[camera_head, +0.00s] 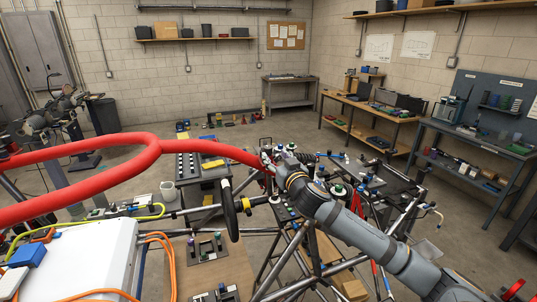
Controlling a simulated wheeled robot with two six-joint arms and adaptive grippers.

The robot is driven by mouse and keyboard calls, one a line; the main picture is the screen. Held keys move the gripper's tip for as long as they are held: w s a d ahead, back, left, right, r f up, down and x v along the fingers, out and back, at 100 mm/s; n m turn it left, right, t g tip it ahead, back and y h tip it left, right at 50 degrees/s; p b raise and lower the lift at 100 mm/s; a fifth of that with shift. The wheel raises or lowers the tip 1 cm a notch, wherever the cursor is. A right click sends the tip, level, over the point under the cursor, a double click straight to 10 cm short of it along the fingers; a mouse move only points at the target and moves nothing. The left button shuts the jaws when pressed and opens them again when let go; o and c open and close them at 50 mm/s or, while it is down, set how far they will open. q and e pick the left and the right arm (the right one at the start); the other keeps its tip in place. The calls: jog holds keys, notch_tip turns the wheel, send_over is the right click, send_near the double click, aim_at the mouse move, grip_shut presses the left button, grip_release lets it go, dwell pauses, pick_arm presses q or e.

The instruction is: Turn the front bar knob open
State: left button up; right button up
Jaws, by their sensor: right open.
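My right arm comes in from the lower right, and its gripper (267,157) is at the middle of the view, beside the end of a thick red tube. The gripper is open; its fingers are small and partly blend with the parts behind them. I cannot tell whether it touches anything. A tube chassis of metal bars (284,262) stands below it. A black wheel (229,208) and a yellow collar (247,205) sit on a horizontal bar left of my wrist. I cannot tell which part is the front bar knob. My left gripper is not in view.
The red tube (90,150) loops across the left side. A white box (80,262) with orange cables fills the lower left. A dark panel (205,170) stands behind the wheel. Workbenches (365,112) line the right wall. Open floor lies at the far left and right.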

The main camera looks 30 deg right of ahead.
aim_at(270, 149)
jog(key=p+x, duration=0.1)
jog(key=x, duration=0.4)
jog(key=shift+w+r+p, duration=0.2)
jog(key=shift+w+p, duration=0.15)
jog(key=shift+p, duration=0.05)
jog(key=shift+w+d+f, duration=0.2)
jog(key=shift+w+d, duration=0.05)
jog(key=shift+w, duration=0.5)
grip_shut()
